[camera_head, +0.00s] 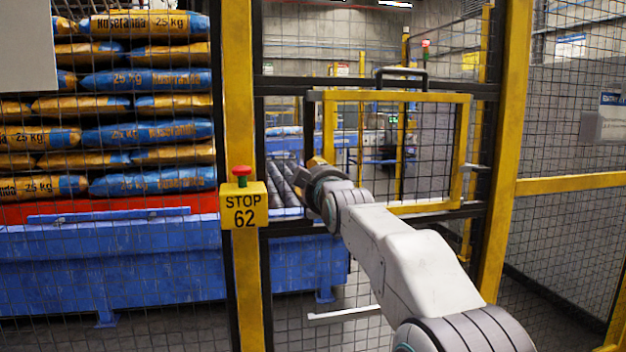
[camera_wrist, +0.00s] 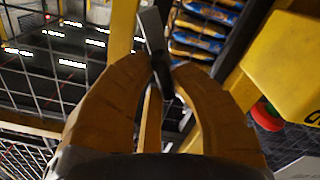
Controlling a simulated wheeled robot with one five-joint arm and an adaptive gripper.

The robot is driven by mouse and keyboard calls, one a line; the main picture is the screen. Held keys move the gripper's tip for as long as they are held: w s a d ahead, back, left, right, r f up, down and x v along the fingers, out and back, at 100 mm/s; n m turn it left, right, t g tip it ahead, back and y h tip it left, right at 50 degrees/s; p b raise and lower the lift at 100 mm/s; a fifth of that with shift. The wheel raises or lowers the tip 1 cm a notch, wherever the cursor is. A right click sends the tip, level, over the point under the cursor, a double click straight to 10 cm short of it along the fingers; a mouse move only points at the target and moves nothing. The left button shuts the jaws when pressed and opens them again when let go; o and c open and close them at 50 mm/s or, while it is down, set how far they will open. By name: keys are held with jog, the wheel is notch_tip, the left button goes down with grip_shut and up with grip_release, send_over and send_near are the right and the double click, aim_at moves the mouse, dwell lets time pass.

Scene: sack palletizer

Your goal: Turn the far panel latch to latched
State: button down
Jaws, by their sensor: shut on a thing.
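The yellow-framed mesh panel (camera_head: 398,97) stands in the fence opening in the head view. My gripper (camera_head: 314,163) is at its left edge, partly hidden behind my wrist. In the wrist view the two orange-brown fingers of my gripper (camera_wrist: 161,68) are shut on a grey metal latch handle (camera_wrist: 152,32). The handle runs slightly tilted up from between the fingertips, beside a yellow frame post. The latch's pivot is hidden, and I cannot tell its exact setting. A small grey handle (camera_head: 476,168) shows at the panel's right edge, apart from my gripper.
A yellow post with a STOP 62 box (camera_head: 243,205) and red button (camera_head: 241,171) stands close left of my gripper. Stacked sacks (camera_head: 150,80) and a blue conveyor frame (camera_head: 150,265) lie behind the mesh. A yellow post (camera_head: 505,150) stands right of the panel.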

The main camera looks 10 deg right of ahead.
jog(key=n, duration=0.6)
jog(key=shift+a+r, duration=0.15)
jog(key=shift+a, duration=0.1)
jog(key=n, duration=0.5)
jog(key=shift+a+n, duration=0.1)
jog(key=shift+n, duration=0.2)
jog(key=c, duration=1.1)
grip_release()
jog(key=shift+f, duration=0.2)
jog(key=shift+s, duration=0.15)
jog(key=s, duration=1.1)
jog(key=shift+s, duration=0.35)
